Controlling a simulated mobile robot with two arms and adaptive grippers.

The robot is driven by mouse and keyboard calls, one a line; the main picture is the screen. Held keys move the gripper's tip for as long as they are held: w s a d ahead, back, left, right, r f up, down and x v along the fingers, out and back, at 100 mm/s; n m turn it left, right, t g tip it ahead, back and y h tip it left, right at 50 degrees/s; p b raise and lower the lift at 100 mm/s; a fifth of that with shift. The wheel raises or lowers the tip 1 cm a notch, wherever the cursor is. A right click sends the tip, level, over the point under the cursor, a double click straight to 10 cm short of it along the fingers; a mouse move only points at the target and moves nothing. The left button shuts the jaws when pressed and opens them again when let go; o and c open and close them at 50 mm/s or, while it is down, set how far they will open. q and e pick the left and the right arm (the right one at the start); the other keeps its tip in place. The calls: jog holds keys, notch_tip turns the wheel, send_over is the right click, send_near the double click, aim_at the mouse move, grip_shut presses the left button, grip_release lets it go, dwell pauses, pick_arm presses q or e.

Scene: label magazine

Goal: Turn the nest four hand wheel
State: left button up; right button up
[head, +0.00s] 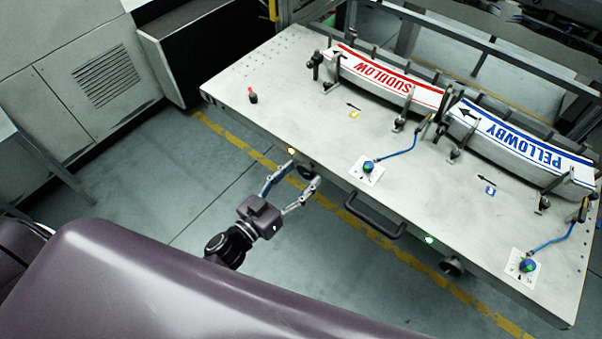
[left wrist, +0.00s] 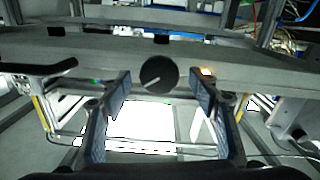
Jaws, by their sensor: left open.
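A dark round hand wheel (head: 306,171) sits on the front edge of the table, beside a lit amber lamp (head: 291,150). In the left wrist view the hand wheel (left wrist: 158,74) is a black disc with a white pointer line slanting down to the left. My left gripper (head: 301,178) is open, its fingers on either side of the wheel. In the left wrist view the open fingers (left wrist: 161,92) show a gap on both sides of the wheel; I cannot tell how far ahead it is. The nest number is not readable. My right gripper is not in view.
The table (head: 270,105) carries a red-lettered SUDLOW magazine (head: 385,80) and a blue-lettered PELLOWBY magazine (head: 525,143). A black handle (head: 375,218), a green lamp (head: 429,239) and a second hand wheel (head: 452,267) lie along the front edge. Floor in front is clear.

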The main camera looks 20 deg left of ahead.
pick_arm(q)
jog(key=shift+w+d, duration=0.15)
jog(key=shift+w, duration=0.2)
jog(key=shift+c, duration=0.4)
jog(key=c, duration=1.1)
jog(key=shift+m, duration=0.4)
jog(key=m, duration=0.7)
jog(key=shift+d+m, duration=0.1)
jog(key=shift+m, duration=0.2)
jog(key=m+b, duration=0.1)
jog(key=m, duration=0.3)
jog(key=shift+f, duration=0.1)
jog(key=m+b, duration=0.1)
jog(key=m, duration=0.4)
jog(key=shift+s+b, duration=0.1)
jog(key=shift+b, duration=0.2)
